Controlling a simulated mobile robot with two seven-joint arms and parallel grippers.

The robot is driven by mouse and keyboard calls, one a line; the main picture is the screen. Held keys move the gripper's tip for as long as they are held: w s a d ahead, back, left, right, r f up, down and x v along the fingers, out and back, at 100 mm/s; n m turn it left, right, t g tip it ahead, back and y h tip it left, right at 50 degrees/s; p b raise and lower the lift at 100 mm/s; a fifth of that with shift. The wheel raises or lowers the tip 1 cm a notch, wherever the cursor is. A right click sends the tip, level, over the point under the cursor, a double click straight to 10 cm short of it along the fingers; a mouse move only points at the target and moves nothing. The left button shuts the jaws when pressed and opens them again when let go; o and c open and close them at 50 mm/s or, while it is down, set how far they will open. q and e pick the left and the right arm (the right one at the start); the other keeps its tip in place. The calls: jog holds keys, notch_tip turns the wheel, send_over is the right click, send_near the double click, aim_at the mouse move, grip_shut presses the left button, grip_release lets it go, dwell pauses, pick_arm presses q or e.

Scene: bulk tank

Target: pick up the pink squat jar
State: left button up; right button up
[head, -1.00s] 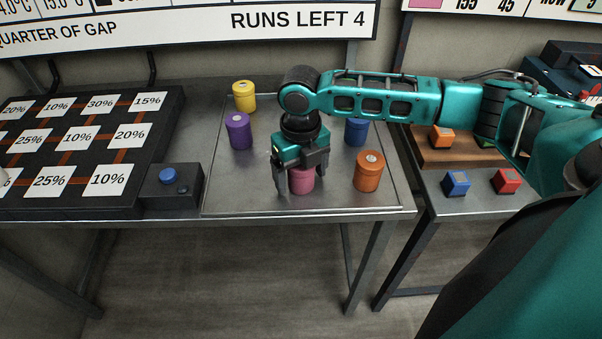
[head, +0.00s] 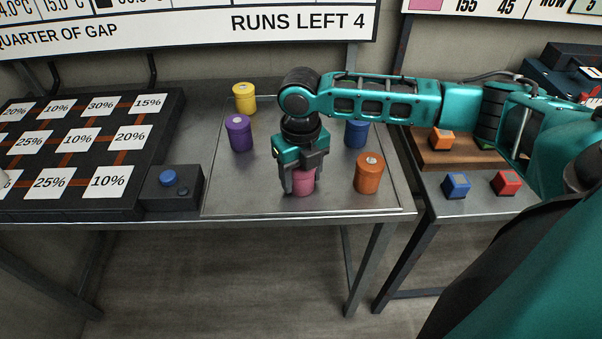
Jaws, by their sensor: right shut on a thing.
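The pink squat jar (head: 304,184) stands on the metal tray near its front edge. My right gripper (head: 303,186) comes down over it from above, with its fingers on either side of the jar. It is shut on the jar. The gripper hides the jar's top. I cannot see a gap beneath the jar, so it seems to be at tray level.
On the tray (head: 225,198), an orange jar (head: 368,176) stands close to the right of the gripper, a blue jar (head: 356,134) behind, purple (head: 238,134) and yellow (head: 244,98) jars to the left. A button box (head: 172,190) sits left of the tray.

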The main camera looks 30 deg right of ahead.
jog(key=shift+r, duration=0.1)
notch_tip(320, 180, up, 20)
jog(key=p, duration=0.3)
jog(key=shift+w+a, duration=0.1)
